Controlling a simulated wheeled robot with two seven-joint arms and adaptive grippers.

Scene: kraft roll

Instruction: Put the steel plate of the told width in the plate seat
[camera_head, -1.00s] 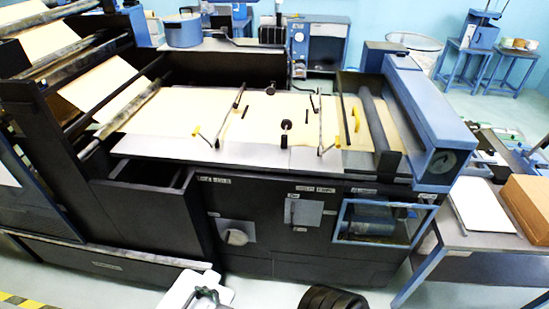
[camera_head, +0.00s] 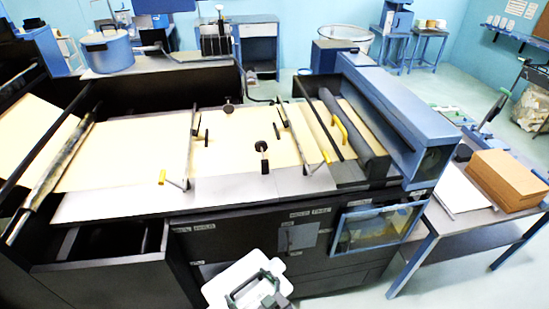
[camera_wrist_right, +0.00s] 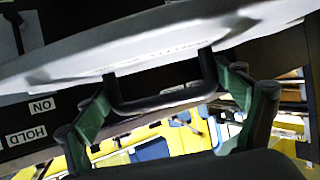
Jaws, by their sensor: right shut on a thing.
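A pale flat piece with rounded corners (camera_head: 222,284) is in front of the machine at the bottom of the head view. In the right wrist view the pale piece (camera_wrist_right: 165,50) carries a black U-shaped handle (camera_wrist_right: 160,101). My right gripper (camera_head: 257,290) is shut on this handle, one green finger at each end, also in the wrist view (camera_wrist_right: 168,108). I cannot tell whether the piece is the steel plate. Another pale flat plate (camera_head: 458,191) lies on the side table. Silver strips (camera_head: 235,188) with seams line the machine's front deck; I cannot identify the seat. My left gripper is out of view.
The dark machine front (camera_head: 110,283) with labels stands directly behind the held piece. A blue-framed window (camera_head: 375,228) is to its right. Brown kraft paper (camera_head: 130,150) covers the deck, with black knobs and yellow-tipped levers. A brown stack (camera_head: 508,180) occupies the side table (camera_head: 470,222).

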